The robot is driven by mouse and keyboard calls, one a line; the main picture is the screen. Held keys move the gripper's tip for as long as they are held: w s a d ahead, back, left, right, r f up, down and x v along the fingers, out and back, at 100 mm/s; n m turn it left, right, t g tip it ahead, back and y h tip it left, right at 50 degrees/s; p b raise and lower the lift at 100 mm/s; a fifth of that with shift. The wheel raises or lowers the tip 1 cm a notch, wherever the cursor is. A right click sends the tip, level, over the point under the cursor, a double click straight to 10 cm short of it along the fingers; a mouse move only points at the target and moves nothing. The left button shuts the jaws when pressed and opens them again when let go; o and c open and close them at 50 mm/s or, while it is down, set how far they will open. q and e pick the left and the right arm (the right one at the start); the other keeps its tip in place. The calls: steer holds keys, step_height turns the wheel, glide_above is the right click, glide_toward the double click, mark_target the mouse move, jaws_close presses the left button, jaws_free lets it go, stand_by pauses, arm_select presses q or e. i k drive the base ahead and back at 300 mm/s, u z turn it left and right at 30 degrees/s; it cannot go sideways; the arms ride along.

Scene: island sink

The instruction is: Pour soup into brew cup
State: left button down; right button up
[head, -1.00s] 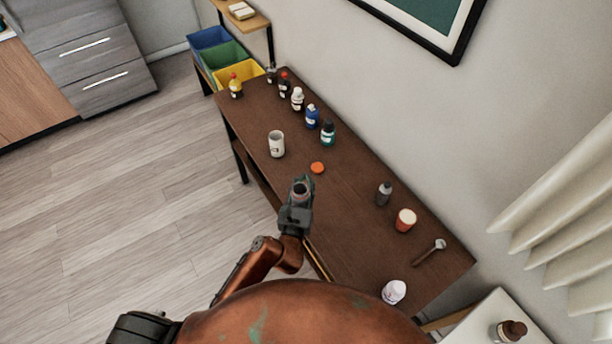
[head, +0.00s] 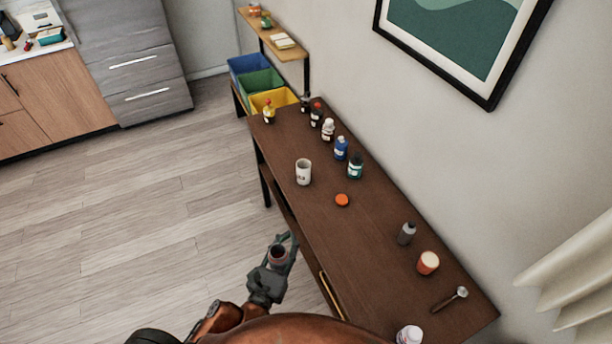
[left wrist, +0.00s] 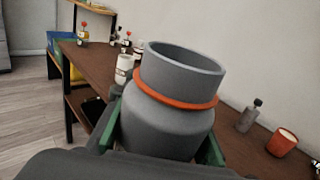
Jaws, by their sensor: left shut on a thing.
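My left gripper (head: 282,254) is shut on a grey wide-mouthed jar (left wrist: 170,115) with an orange ring round its neck. The jar is open at the top and roughly upright, and its contents cannot be seen. In the head view the jar (head: 278,256) is off the front edge of the brown table, over the floor side. A white cup with dark lettering (head: 303,173) stands upright on the table near its front edge, beyond the gripper. The cup also shows in the left wrist view (left wrist: 123,70), behind and left of the jar. My right gripper is not in view.
An orange lid (head: 342,200) lies on the table (head: 335,240) right of the cup. Several bottles, including a blue one (head: 340,148), line the back. A grey bottle (head: 406,233), an orange-and-white container (head: 428,263) and a spoon-like tool (head: 450,299) sit at the right.

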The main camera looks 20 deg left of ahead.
mark_target(303, 166)
steer(key=z, duration=2.6)
steer(key=k, duration=0.85)
steer(key=u, duration=1.75)
steer(key=i, duration=0.5)
steer(key=u, duration=0.1)
